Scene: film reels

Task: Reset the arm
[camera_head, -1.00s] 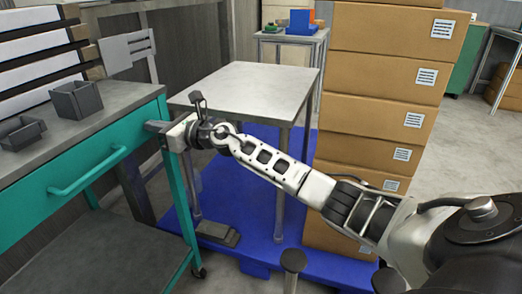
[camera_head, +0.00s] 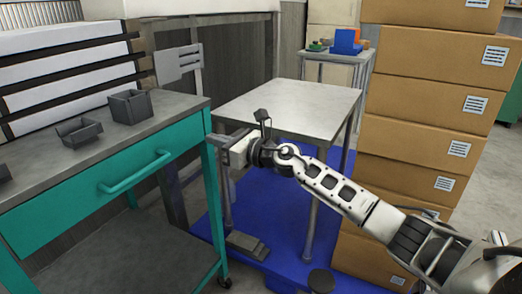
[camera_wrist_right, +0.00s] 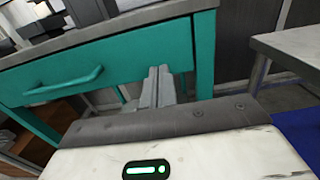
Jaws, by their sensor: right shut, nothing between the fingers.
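My right arm (camera_head: 340,190) reaches in from the lower right in the head view. Its gripper (camera_head: 216,147) points left, close to the right end of the teal workbench (camera_head: 160,165). In the right wrist view the fingers of the right gripper (camera_wrist_right: 158,88) are together and empty, in front of the bench's teal front. I cannot tell whether they touch the bench. My left gripper is not in view.
A grey table (camera_head: 290,107) stands behind my right gripper on a blue platform (camera_head: 285,215). Stacked cardboard boxes (camera_head: 425,100) stand right of it, behind my arm. Open floor shows at far right.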

